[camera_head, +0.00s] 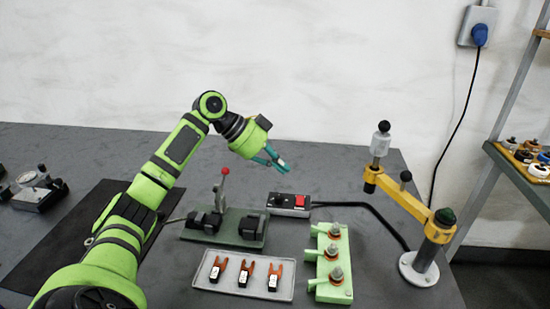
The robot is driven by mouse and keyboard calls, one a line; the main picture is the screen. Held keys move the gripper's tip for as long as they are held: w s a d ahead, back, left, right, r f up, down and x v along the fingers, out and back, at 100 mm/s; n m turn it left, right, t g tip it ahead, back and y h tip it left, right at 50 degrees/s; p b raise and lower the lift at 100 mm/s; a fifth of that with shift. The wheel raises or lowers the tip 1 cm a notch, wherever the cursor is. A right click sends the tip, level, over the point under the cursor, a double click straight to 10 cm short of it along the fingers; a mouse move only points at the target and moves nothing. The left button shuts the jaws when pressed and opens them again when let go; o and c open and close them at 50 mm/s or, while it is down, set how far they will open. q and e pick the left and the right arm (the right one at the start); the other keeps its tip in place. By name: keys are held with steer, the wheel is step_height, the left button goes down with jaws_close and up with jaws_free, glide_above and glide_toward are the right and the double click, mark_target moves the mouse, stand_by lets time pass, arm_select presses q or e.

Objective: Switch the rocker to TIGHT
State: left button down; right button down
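A small black box (281,202) stands near the middle of the grey bench, with a red rocker (300,200) on its top right. The rocker's lettering and which side is pressed are too small to read. My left gripper (274,158) has teal fingers and hangs in the air above and behind the box, apart from it. Its fingers point right and down; they are too small to tell whether they are open or shut. I see nothing held in them. My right gripper is not in view.
A green-based fixture with a red-knobbed lever (224,186) stands left of the box. In front are a grey tray (206,270) of orange-and-black pieces and a green block (335,290) with several posts. A yellow swing arm (405,203) stands right. A black cable (385,225) runs from the box.

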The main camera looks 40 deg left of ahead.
arm_select(q)
steer(key=p, duration=0.1)
glide_above(303, 196)
steer(key=s, duration=0.2)
steer(key=f, duration=0.2)
steer(key=a+f, duration=0.1)
steer(key=f, duration=0.1)
steer(key=shift+s, duration=0.15)
steer(key=f, duration=0.3)
steer(key=shift+w+a+f+p, duration=0.1)
steer(key=shift+w+f+p, duration=0.15)
steer(key=shift+p, duration=0.1)
steer(key=shift+a+f, duration=0.1)
steer(key=shift+f, duration=0.25)
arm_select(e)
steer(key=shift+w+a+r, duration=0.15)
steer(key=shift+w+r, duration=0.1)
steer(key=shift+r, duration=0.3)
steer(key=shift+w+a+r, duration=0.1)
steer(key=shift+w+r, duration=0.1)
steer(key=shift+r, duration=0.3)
arm_select(q)
steer(key=shift+f, duration=0.1)
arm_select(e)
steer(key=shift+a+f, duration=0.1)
